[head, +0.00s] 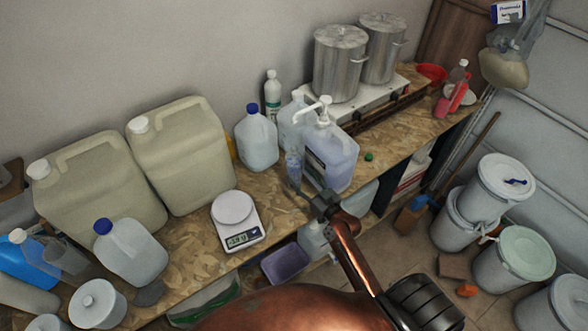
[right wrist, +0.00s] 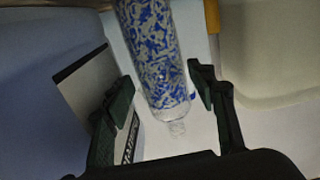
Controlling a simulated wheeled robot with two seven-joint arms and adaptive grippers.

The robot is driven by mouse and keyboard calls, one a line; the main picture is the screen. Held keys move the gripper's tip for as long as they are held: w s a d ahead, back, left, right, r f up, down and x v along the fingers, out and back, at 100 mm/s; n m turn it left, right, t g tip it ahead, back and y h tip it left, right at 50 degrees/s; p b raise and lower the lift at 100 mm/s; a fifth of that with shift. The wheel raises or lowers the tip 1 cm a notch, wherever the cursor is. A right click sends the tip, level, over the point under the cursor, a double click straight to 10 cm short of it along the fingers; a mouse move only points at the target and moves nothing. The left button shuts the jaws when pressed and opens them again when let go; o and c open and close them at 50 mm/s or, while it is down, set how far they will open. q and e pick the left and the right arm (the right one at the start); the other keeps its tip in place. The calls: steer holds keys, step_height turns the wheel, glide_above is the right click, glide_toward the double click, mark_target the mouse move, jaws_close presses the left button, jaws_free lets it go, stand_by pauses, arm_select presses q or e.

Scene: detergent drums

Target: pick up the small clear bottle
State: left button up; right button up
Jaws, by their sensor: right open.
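The small clear bottle (head: 293,168), with a mottled blue and white pattern, stands on the wooden workbench beside the large pump-top jug (head: 337,160). In the right wrist view the bottle (right wrist: 153,50) shows between my finger pads, its narrow clear end pointing toward the palm. My right gripper (head: 307,193) is at the bench's front edge, just in front of the bottle. In the right wrist view the right gripper (right wrist: 162,90) is open, with a gap on both sides of the bottle. My left gripper is not in view.
A translucent blue-capped jug (head: 257,142) stands behind left of the bottle. A digital scale (head: 236,220) is further left, past some bare bench. Two steel pots (head: 340,65) stand behind right. A purple tub (head: 286,263) sits below the bench edge. Lidded buckets (head: 500,185) are on the floor.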

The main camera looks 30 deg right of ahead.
mark_target(299, 174)
steer(key=w+p, duration=0.1)
steer(key=w, duration=0.3)
steer(key=shift+a, duration=0.15)
steer(key=shift+w, duration=0.35)
steer(key=shift+c, duration=0.5)
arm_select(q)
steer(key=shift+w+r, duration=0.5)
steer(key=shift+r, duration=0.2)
arm_select(e)
steer(key=c, duration=1.2)
